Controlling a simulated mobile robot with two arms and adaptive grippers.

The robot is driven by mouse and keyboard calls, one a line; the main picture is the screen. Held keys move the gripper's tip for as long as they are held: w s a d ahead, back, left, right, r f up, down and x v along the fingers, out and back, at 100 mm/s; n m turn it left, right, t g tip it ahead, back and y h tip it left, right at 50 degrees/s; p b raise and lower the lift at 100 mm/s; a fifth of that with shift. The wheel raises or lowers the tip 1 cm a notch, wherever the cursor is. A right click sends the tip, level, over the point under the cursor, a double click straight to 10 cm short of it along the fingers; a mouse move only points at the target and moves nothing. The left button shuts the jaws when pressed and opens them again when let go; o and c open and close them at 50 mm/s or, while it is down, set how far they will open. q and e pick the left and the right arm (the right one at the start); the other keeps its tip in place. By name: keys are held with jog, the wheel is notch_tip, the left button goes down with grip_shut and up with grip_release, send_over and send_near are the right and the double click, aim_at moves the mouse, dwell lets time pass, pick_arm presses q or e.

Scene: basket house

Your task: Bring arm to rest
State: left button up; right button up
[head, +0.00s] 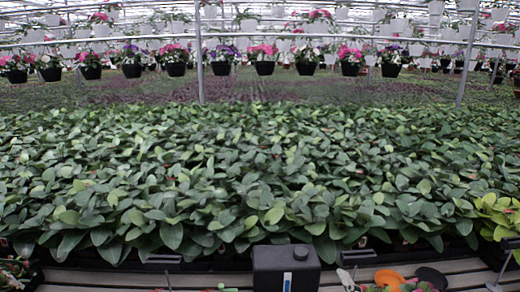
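Neither of my grippers nor either arm can be made out in the head view. The view is filled by a greenhouse with a wide bed of green leafy plants (250,180).
A slatted wooden surface (110,280) runs along the bottom edge. On it stand a black box-like container (286,268) with a round cap, an orange item (388,278) and a black rounded item (432,277). Hanging flower pots (265,66) line the back.

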jog(key=s+d+f+m+g+h, duration=0.1)
jog(key=s+d+f+m+g, duration=0.15)
jog(key=s+f+g, duration=0.4)
jog(key=s+d+f+m+g, duration=0.1)
jog(key=s+d+f+m, duration=0.2)
jog(key=f, duration=0.6)
jog(key=s+f+m+g, duration=0.5)
jog(key=s+f, duration=0.2)
jog(key=s, duration=0.7)
notch_tip(320, 180, down, 26)
jog(key=s+g, duration=0.1)
jog(key=g, duration=0.1)
jog(key=s+d+f+g, duration=0.1)
jog(key=s+d+f, duration=0.1)
jog(key=s+f, duration=1.5)
jog(key=shift+s+d+f, duration=0.15)
jog(key=shift+s, duration=0.35)
jog(key=shift+n, duration=0.25)
